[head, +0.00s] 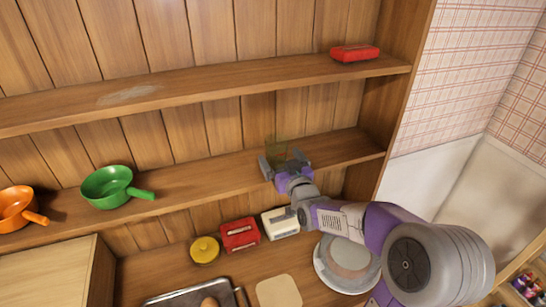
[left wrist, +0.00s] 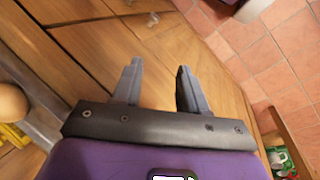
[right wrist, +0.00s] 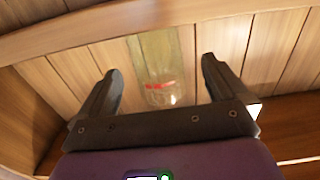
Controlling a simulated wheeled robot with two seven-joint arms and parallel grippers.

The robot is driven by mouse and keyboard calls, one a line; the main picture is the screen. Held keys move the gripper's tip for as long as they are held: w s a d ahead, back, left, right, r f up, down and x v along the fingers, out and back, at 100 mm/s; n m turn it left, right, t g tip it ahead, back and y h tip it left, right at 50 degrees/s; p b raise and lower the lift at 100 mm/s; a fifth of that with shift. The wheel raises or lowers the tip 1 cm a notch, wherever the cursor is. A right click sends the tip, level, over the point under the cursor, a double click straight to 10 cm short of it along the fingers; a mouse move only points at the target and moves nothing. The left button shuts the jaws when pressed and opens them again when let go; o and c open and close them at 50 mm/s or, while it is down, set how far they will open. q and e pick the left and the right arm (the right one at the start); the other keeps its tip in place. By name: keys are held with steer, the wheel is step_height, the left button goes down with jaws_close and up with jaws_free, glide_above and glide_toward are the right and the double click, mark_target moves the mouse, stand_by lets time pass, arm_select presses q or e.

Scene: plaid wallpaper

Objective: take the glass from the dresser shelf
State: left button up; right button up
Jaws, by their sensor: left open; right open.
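The glass (head: 277,148) is a see-through, yellow-green tumbler on the lower dresser shelf (head: 345,145), near its right end. My right gripper (head: 282,161) is open at this shelf, right in front of the glass. In the right wrist view the glass (right wrist: 152,50) shows upright between the two spread fingers, with a red mark and a bright glint low on it. I cannot tell how far it reaches between the fingers. My left gripper (left wrist: 158,68) is open and empty above a wooden surface, and does not show in the head view.
A green pan (head: 106,186) and an orange pan (head: 17,209) stand left on the same shelf. Below are a yellow pot (head: 205,250), a red item (head: 239,235), a white item (head: 280,222) and a tray (head: 180,297).

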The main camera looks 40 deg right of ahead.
mark_target(273, 144)
steer(key=shift+w+d+r, duration=0.25)
steer(key=shift+w, duration=0.15)
steer(key=p+x, duration=0.2)
steer(key=x, duration=0.3)
steer(key=shift+f, duration=0.1)
